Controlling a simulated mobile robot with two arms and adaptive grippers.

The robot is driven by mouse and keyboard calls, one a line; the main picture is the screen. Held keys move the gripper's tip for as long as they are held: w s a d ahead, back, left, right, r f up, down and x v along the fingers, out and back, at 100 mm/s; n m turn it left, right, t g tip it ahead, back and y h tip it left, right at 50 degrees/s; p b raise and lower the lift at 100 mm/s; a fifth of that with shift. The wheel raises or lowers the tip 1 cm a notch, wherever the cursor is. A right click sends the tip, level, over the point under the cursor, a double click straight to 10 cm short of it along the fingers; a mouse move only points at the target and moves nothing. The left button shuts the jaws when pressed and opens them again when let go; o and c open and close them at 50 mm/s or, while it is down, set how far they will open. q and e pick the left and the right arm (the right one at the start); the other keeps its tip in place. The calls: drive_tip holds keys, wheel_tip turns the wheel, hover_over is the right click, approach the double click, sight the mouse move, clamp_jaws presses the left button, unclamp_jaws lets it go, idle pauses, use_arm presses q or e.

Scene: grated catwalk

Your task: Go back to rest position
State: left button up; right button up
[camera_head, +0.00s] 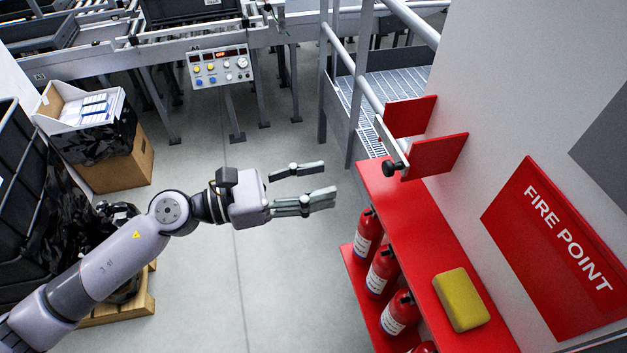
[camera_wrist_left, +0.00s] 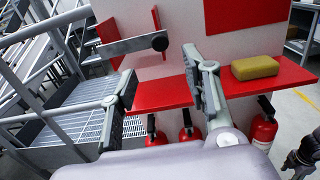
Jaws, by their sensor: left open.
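My left gripper (camera_head: 304,188) reaches in from the left in the head view. It is open and empty, held over the grey floor to the left of the red shelf. In the left wrist view its two fingers (camera_wrist_left: 165,95) stand wide apart with nothing between them. A yellow block (camera_head: 461,299) lies on the red shelf (camera_head: 425,240), well apart from the gripper. The block also shows in the left wrist view (camera_wrist_left: 255,67), just right of one finger.
Several red fire extinguishers (camera_head: 368,236) stand below the shelf. A red "FIRE POINT" sign (camera_head: 555,245) is on the wall. Metal railings (camera_head: 345,70) and a grated platform (camera_head: 385,95) are behind. A control panel (camera_head: 219,67) stands by the conveyor. Open floor (camera_head: 260,280) lies below the arm.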

idle(0.4)
